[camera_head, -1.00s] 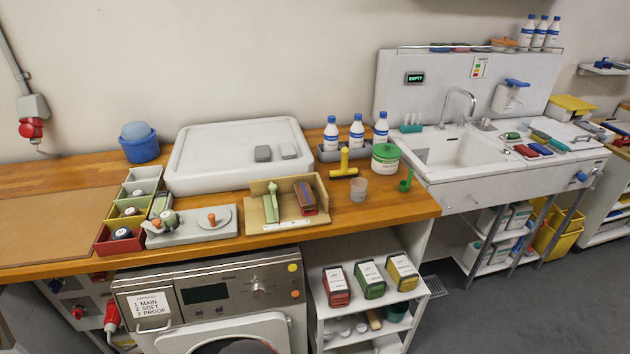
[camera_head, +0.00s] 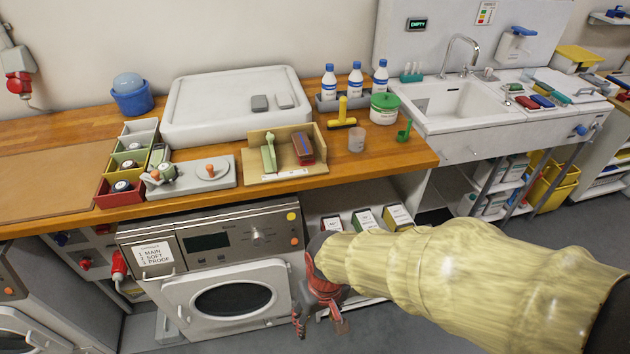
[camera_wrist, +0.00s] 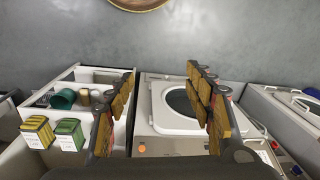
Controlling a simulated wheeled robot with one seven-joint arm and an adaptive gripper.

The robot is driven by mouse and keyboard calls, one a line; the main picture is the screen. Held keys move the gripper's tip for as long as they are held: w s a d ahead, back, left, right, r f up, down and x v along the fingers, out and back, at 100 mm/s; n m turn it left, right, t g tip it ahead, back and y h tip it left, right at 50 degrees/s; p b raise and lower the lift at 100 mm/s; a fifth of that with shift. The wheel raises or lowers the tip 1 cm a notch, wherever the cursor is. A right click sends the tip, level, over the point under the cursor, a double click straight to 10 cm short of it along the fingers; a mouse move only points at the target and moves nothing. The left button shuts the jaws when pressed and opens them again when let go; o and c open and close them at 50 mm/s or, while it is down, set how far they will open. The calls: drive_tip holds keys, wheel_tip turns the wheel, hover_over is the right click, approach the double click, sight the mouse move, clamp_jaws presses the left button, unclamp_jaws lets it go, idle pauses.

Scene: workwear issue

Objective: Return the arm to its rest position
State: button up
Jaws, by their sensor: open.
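My arm, in a yellowish sleeve, reaches in from the right of the head view. My gripper (camera_head: 320,318) hangs in front of the shelf unit, right of the washing machine (camera_head: 236,285). In the wrist view my gripper (camera_wrist: 158,110) is open, its two fingers wide apart with nothing between them. Beyond the fingers, that view shows the machine's round door (camera_wrist: 180,102) and grey floor. The arm hides part of the shelf unit and the floor in the head view.
The wooden counter (camera_head: 385,160) runs above the machine. Colored boxes (camera_head: 366,219) stand on the shelf unit, close behind my arm. They also show in the wrist view (camera_wrist: 70,134). A white sink (camera_head: 455,100) is at the right. Grey floor (camera_head: 400,335) lies open in front.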

drive_tip(key=s+d+r+m+t+h, duration=0.1)
drive_tip(key=d+r+m+t, duration=0.3)
drive_tip(key=d+r, duration=1.4)
wheel_tip(320, 180, up, 4)
drive_tip(key=shift+s+d+f+m+t, duration=0.3)
drive_tip(key=shift+s+m+t, duration=0.15)
drive_tip(key=shift+t, duration=0.45)
drive_tip(key=shift+s, duration=0.1)
drive_tip(key=shift+c, duration=0.8)
